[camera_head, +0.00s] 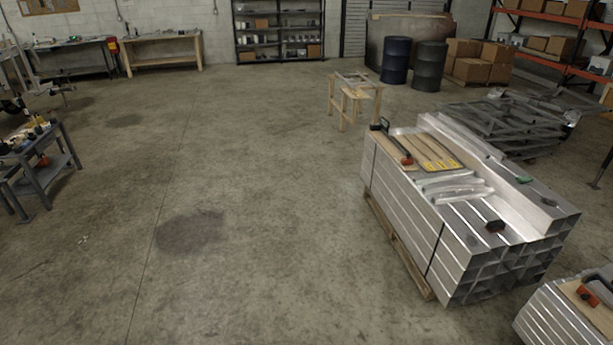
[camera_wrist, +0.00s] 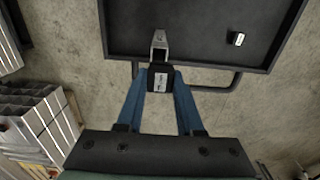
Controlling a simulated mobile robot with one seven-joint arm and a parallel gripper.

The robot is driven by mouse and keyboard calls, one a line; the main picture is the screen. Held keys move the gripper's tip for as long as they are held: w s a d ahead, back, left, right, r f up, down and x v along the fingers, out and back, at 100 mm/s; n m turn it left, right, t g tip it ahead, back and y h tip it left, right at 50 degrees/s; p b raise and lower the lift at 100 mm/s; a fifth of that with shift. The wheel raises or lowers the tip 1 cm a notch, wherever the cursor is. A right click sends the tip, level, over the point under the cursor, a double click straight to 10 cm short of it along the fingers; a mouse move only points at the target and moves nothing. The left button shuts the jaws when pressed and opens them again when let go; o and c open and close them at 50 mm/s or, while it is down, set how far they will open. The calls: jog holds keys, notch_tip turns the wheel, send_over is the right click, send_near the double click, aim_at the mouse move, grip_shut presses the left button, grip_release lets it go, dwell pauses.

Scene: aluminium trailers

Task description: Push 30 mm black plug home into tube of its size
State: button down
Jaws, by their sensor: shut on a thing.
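In the wrist view the two blue fingers of my gripper (camera_wrist: 159,90) are shut on a black plug (camera_wrist: 158,78) with a pale label too small to read. The head view does not show my gripper, the held plug or this tube.
A second small black piece with a pale face (camera_wrist: 236,39) lies on the dark top to the right. A bent dark handle (camera_wrist: 215,88) runs below its near edge. In the head view, stacked aluminium tubes (camera_head: 455,245) stand on a pallet at right; the middle floor is clear.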

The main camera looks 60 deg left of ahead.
jog(key=shift+w+f, duration=0.15)
jog(key=shift+f, duration=0.15)
notch_tip(320, 180, down, 6)
jog(key=b, duration=0.3)
jog(key=shift+f+b, duration=0.15)
jog(key=shift+b, duration=0.15)
